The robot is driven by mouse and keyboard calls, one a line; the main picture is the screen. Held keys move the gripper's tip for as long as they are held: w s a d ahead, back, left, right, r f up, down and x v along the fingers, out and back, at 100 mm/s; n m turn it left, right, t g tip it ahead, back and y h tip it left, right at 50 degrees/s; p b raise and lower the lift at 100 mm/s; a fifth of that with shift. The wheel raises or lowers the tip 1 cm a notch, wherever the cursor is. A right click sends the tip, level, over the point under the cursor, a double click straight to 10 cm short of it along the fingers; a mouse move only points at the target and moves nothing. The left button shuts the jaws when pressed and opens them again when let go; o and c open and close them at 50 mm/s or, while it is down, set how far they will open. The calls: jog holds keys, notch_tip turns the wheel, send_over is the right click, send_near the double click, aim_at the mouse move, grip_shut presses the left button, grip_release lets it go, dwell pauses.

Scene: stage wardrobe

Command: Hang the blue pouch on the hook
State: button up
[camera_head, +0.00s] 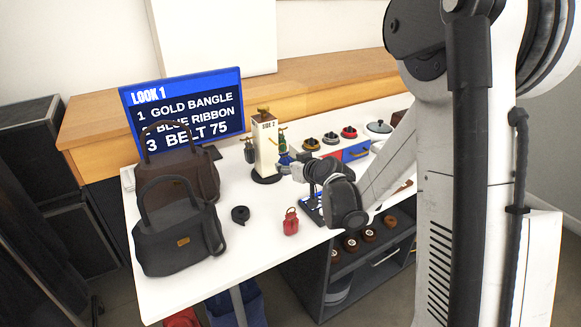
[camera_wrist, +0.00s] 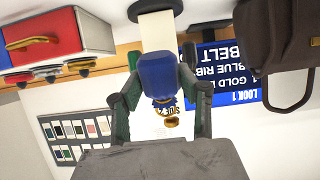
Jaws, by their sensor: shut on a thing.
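The blue pouch (camera_wrist: 158,78) sits between the two fingers of my gripper (camera_wrist: 158,92), which is shut on it. In the head view the pouch (camera_head: 284,158) is small and partly covered by my gripper (camera_head: 284,155), close to the right side of a cream post (camera_head: 266,148) marked "SIDE 2". The post stands upright on a dark round base and has brass fittings. A brass hook (camera_head: 282,130) shows on its right side, just above the pouch. I cannot tell whether the pouch's loop is around the hook or only near it.
A dark pouch (camera_head: 250,151) hangs at the post's left side. A red pouch (camera_head: 291,222) and a coiled black belt (camera_head: 240,214) lie on the white table (camera_head: 190,292). Two dark handbags (camera_head: 178,236) stand left. A LOOK 1 screen (camera_head: 220,80) stands behind.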

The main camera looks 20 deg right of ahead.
jog(key=shift+w+r+b+x, duration=0.1)
jog(key=shift+r+b+x, duration=0.15)
jog(key=shift+x, duration=1.2)
jog(key=shift+w+r+b+x, duration=0.1)
jog(key=shift+r+x, duration=0.1)
jog(key=shift+x, duration=1.25)
jog(key=o, duration=1.2)
jog(key=shift+o, duration=0.2)
